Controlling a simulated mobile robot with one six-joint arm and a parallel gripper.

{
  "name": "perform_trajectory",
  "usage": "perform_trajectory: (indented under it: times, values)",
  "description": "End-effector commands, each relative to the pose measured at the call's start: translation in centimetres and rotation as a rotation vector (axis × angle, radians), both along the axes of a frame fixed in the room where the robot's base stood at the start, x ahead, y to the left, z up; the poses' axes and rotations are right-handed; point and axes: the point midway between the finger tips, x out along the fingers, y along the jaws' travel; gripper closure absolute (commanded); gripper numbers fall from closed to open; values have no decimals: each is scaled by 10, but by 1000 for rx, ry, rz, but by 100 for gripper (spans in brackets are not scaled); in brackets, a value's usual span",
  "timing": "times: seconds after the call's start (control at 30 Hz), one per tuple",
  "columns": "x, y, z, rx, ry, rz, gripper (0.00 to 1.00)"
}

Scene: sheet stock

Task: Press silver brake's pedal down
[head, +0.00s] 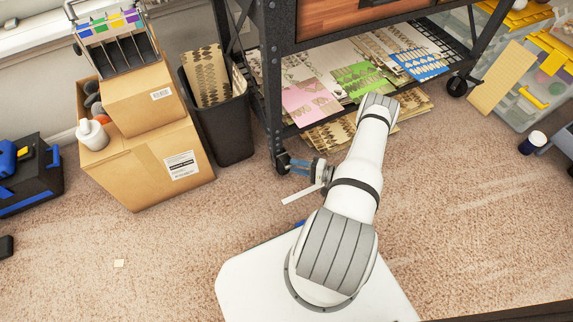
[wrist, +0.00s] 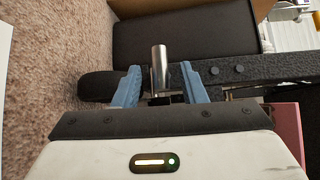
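A silver cylindrical bar, apparently the brake's pedal (wrist: 160,67), shows in the wrist view at the foot of the cart's dark leg (wrist: 255,75). It stands out between the two blue fingers of my gripper (wrist: 160,82), with a gap on each side. The fingers are apart, and no touch with the bar is visible. The bar's lower end is hidden. In the head view my gripper (head: 293,167) is low beside the cart's front left caster (head: 281,163). The pedal cannot be made out there.
A black bin (head: 226,130) with patterned sheets stands left of the caster. Cardboard boxes (head: 145,165) are farther left. The cart's lower shelf (head: 300,125) holds patterned sheets. Another caster (head: 457,86) is at right. Carpet (head: 150,250) is mostly clear in front.

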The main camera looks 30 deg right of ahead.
Motion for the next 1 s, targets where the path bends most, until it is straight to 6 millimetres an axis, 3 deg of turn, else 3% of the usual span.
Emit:
perform_trajectory:
  times: [0.1, 0.3, 0.63, 1.0]
  values:
    - [15, 17, -3, 0, 0, 9, 62]
    - [29, 34, -4, 0, 1, 10, 62]
    - [32, 37, -3, 0, 1, 9, 62]
    - [32, 37, -3, 0, 1, 10, 92]
